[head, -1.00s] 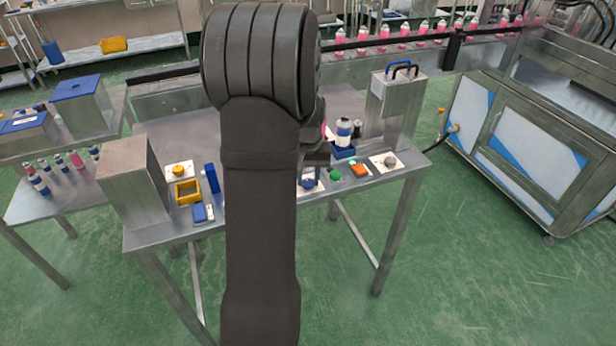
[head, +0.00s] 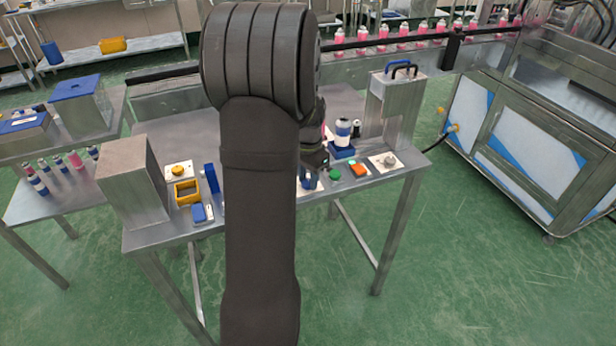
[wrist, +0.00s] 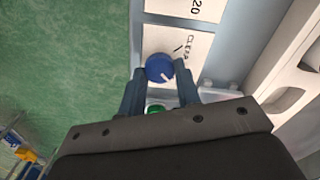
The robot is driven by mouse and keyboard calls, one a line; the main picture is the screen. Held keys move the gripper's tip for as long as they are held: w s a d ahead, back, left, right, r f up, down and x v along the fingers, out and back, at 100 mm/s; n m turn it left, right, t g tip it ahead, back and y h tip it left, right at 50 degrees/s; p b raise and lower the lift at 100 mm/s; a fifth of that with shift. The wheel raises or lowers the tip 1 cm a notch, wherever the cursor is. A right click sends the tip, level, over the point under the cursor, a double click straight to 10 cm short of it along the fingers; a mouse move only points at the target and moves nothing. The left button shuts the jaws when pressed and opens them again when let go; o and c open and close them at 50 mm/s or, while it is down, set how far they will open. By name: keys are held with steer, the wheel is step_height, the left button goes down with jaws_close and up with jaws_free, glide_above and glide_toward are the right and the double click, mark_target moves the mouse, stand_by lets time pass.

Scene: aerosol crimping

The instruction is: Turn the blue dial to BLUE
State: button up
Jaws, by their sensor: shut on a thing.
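The blue dial (wrist: 159,67) sits on a white plate (wrist: 178,42) in the wrist view. The plate has black lettering starting "CLEA" and a short black tick. A pale pointer line on the dial points toward the lower right of that picture. My gripper (wrist: 160,72) has one finger on each side of the dial and is shut on it. In the head view the dial (head: 309,183) is partly hidden by my gripper (head: 316,163) and arm. The rest of the plate's lettering cannot be read.
Right of the dial are a green button (head: 335,174), an orange button (head: 359,170) and a grey knob (head: 389,160). A can (head: 343,130) stands in a blue holder (head: 342,152) behind. A yellow tray (head: 187,194) and a metal box (head: 133,185) are at left.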

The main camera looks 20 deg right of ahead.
steer(key=shift+m, duration=0.4)
steer(key=o, duration=1)
step_height(320, 180, up, 18)
steer(key=shift+f, duration=0.25)
step_height(320, 180, down, 18)
steer(key=shift+r, duration=0.25)
stand_by(0.6)
